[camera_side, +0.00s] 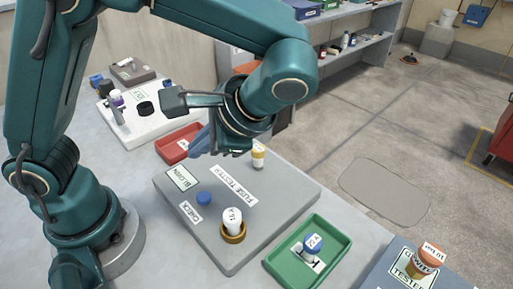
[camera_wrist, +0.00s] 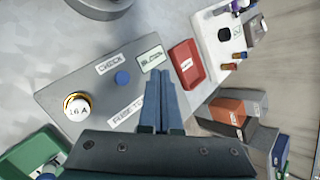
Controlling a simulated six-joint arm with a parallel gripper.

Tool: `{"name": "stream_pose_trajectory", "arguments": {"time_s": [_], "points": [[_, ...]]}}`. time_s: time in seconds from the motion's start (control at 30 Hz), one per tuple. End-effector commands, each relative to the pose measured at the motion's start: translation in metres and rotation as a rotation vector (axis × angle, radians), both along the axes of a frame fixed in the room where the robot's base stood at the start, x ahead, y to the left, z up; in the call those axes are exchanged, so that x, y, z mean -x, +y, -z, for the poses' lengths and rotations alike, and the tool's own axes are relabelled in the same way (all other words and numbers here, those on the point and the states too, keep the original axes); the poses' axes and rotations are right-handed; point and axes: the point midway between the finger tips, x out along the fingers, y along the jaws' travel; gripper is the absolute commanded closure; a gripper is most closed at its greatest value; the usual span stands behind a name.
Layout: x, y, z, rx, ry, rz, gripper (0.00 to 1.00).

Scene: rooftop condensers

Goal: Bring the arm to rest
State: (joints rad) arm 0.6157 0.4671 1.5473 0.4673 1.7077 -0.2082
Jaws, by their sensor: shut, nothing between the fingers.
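My gripper (camera_side: 198,146) is shut and empty, held above the back edge of the grey fuse tester board (camera_side: 270,215). In the wrist view its fingers (camera_wrist: 160,75) lie together over the board's edge, near the BLOWN label (camera_wrist: 151,58). A white 16 A fuse (camera_side: 232,218) stands upright in the brass socket (camera_side: 233,236) on the board. It also shows in the wrist view (camera_wrist: 76,107), well apart from the fingers. A blue button (camera_side: 204,198) sits beside the CHECK label (camera_side: 190,211).
A red tray (camera_side: 172,150) lies behind the board, beside a white rack (camera_side: 130,128). A yellow-capped fuse (camera_side: 258,157) shows near my gripper. A TESTER block (camera_side: 400,275) stands at lower right.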

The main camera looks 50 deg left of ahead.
Motion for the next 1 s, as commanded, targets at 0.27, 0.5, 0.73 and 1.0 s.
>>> {"name": "stream_pose_trajectory", "arguments": {"time_s": [0.27,0.5,0.73,1.0], "points": [[0.019,0.037,-0.035,0.227,-0.183,-0.194,1.0],[0.039,0.046,-0.04,0.442,-0.388,-0.295,1.0],[0.048,0.041,-0.035,0.626,-0.627,-0.343,1.0],[0.039,0.023,-0.023,0.765,-0.782,-0.315,1.0]]}}
